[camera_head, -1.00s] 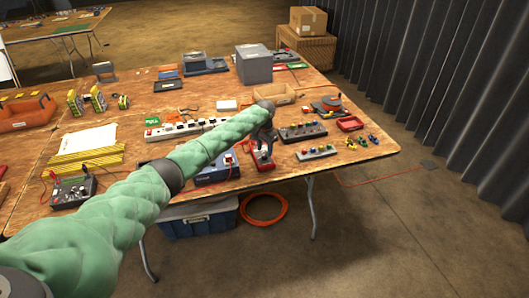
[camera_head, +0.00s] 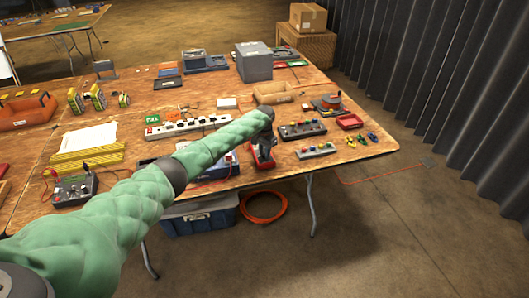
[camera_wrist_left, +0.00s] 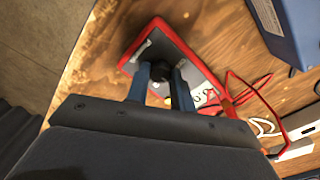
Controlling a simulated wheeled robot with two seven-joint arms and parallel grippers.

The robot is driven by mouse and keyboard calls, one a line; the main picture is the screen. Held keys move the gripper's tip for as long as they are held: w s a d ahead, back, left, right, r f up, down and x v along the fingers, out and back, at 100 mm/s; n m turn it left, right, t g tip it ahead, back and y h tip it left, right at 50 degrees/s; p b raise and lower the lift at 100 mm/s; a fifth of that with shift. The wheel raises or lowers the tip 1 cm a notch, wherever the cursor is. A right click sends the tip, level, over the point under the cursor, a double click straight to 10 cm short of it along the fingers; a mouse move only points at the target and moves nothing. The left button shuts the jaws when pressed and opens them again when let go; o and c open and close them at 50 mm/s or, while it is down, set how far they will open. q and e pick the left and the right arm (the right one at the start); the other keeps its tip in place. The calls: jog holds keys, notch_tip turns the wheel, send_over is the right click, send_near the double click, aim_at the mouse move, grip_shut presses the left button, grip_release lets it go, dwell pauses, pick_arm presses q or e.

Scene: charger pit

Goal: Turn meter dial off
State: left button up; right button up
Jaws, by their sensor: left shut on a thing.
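The red-cased meter (camera_head: 262,157) lies on the wooden table near its front edge, right of the blue box. In the left wrist view the meter (camera_wrist_left: 187,50) shows a red rim and a grey face. My left gripper (camera_head: 264,146) is over it. In the left wrist view the gripper (camera_wrist_left: 160,80) has its two blue fingers shut on the black dial (camera_wrist_left: 160,72) in the middle of the meter's face. The dial's marks are mostly hidden by the fingers. My right gripper is in neither view.
A blue box (camera_wrist_left: 300,25) stands close beside the meter, and red leads (camera_wrist_left: 245,90) lie next to it. A button strip (camera_head: 316,151) and a row of coloured knobs (camera_head: 302,130) are to the right. A white power strip (camera_head: 187,127) lies behind my left arm.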

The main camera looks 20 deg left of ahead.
pick_arm(q)
jog(key=shift+r, duration=0.1)
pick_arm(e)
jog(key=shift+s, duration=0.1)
pick_arm(q)
jog(key=shift+n+p, duration=0.3)
jog(key=shift+n, duration=0.1)
jog(key=shift+n+p, duration=0.35)
jog(key=shift+n, duration=0.25)
jog(key=n+p, duration=0.1)
jog(key=n, duration=0.1)
jog(key=shift+d+n, duration=0.1)
jog(key=shift+n, duration=0.2)
jog(key=n+p, duration=0.3)
jog(key=n, duration=0.2)
jog(key=shift+n+p, duration=0.45)
jog(key=shift+n, duration=0.85)
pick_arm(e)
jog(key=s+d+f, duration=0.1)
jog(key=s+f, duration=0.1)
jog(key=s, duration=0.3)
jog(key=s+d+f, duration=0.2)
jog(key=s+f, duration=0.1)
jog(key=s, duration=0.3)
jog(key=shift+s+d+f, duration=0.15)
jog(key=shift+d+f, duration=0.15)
pick_arm(q)
jog(key=o, duration=1)
